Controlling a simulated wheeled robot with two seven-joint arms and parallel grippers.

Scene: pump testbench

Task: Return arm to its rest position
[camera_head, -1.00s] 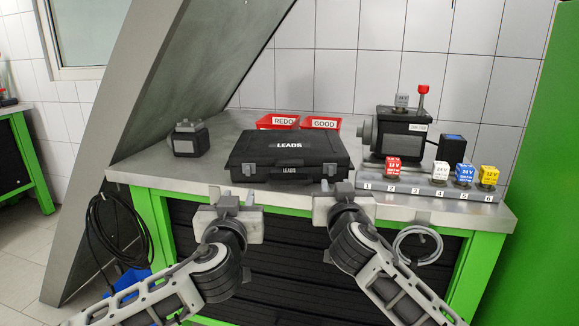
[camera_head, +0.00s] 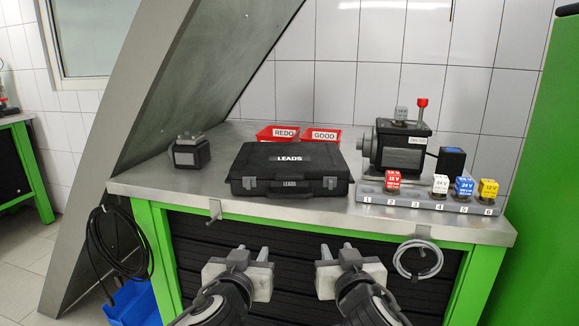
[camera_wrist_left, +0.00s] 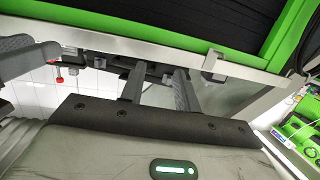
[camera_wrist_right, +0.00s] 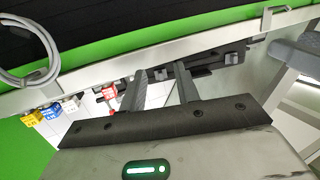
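My left gripper (camera_head: 252,251) is low in front of the bench in the head view, below its front edge. Its two fingers point toward the bench and stand apart with nothing between them, as the left wrist view (camera_wrist_left: 160,75) also shows. My right gripper (camera_head: 336,248) is beside it to the right at about the same height. Its fingers are also apart and empty, seen again in the right wrist view (camera_wrist_right: 161,74). Neither gripper touches the bench or anything on it.
The bench (camera_head: 130,186) carries a closed black LEADS case (camera_head: 290,168), red REDO (camera_head: 278,132) and GOOD bins (camera_head: 322,135), a dark pump unit (camera_head: 402,145) and a numbered rack (camera_head: 420,202) with coloured blocks. A cable coil (camera_head: 420,260) hangs at the front right.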

